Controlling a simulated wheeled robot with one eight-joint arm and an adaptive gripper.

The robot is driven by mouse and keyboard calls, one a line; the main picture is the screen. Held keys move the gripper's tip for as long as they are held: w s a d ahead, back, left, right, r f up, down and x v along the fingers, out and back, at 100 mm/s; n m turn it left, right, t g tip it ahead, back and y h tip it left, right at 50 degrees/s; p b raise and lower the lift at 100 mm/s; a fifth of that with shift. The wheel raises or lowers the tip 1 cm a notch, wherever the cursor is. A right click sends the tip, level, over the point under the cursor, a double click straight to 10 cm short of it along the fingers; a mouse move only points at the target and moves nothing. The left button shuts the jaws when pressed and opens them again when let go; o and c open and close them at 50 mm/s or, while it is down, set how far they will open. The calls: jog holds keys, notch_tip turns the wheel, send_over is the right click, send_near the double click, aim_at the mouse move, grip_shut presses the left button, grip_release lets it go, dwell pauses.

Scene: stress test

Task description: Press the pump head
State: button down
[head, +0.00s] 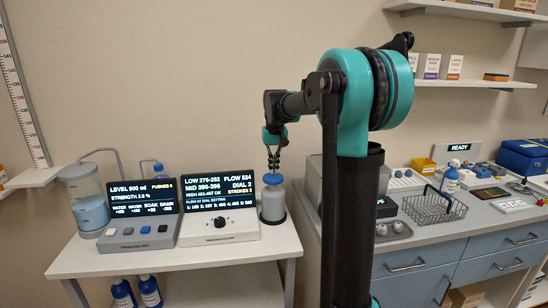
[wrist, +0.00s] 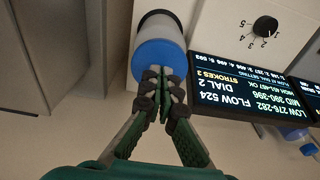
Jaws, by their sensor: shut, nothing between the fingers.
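The pump is a grey cylinder (head: 272,206) with a blue pump head (head: 273,179) on top, standing upright at the right end of the white table. In the wrist view the blue pump head (wrist: 157,57) shows just beyond my fingertips. My gripper (head: 273,166) is shut and empty, pointing down directly above the pump head. In the wrist view my gripper (wrist: 163,76) has its fingertips together over the head's near edge. Whether they touch it I cannot tell. The display (head: 217,192) beside the pump reads FLOW 524, DIAL 2 and STROKES 3.
A control box with a black dial (head: 219,223) stands left of the pump. Blue bottles (head: 149,291) stand below the table.

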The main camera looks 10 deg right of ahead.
aim_at(274, 177)
jog(key=shift+f, duration=0.55)
jog(key=shift+f, duration=1.8)
notch_tip(274, 177, up, 14)
jog(key=s, duration=0.1)
jog(key=shift+s, duration=0.15)
jog(key=shift+d, duration=0.1)
